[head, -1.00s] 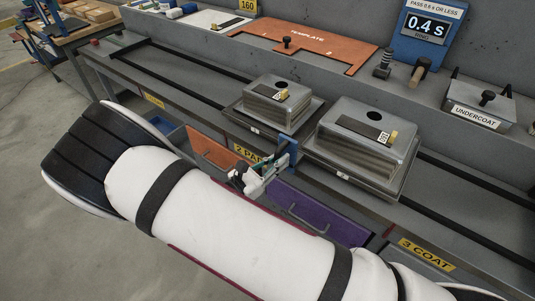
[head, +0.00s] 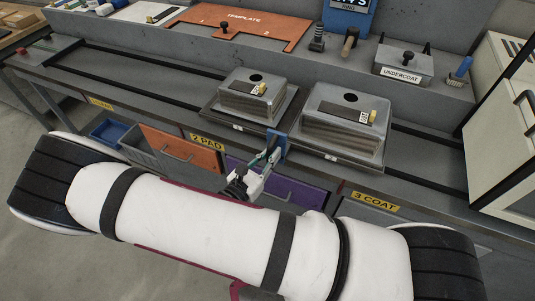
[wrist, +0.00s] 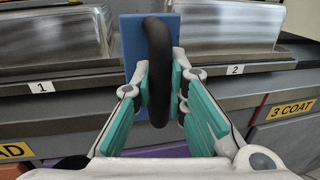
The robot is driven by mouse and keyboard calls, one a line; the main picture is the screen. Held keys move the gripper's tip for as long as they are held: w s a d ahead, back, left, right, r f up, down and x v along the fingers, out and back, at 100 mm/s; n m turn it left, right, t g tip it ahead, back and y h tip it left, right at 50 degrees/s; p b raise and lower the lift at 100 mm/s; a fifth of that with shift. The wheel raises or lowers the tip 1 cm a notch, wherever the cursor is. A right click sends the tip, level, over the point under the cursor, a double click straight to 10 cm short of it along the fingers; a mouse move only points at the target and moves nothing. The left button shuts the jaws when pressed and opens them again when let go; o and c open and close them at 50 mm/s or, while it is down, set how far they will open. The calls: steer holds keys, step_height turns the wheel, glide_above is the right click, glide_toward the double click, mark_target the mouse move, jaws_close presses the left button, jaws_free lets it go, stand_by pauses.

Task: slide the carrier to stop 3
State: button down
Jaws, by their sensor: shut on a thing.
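The carrier (head: 205,108) rides on the bench rails with two upturned steel sinks, the left sink (head: 252,93) and the right sink (head: 345,115). A blue plate (wrist: 131,48) stands at its front between the trays marked 1 and 2. My gripper (wrist: 160,90) is shut on the black handle (wrist: 157,50) of that plate; it also shows in the head view (head: 268,160). The handle is between the yellow "2 PAD" label (head: 208,140) and the "3 COAT" label (head: 375,202), which also shows at right in the wrist view (wrist: 292,107).
Rails run on bare to the right (head: 430,172) toward a cream cabinet (head: 505,130) at the bench's right end. An undercoat box (head: 403,65) and orange template (head: 240,26) sit on the back ledge. Drawers, one orange (head: 180,150), line the front below.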

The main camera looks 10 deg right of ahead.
steer(key=c, duration=1.6)
jaws_free()
steer(key=shift+o, duration=0.2)
steer(key=shift+a, duration=0.1)
steer(key=v, duration=1.2)
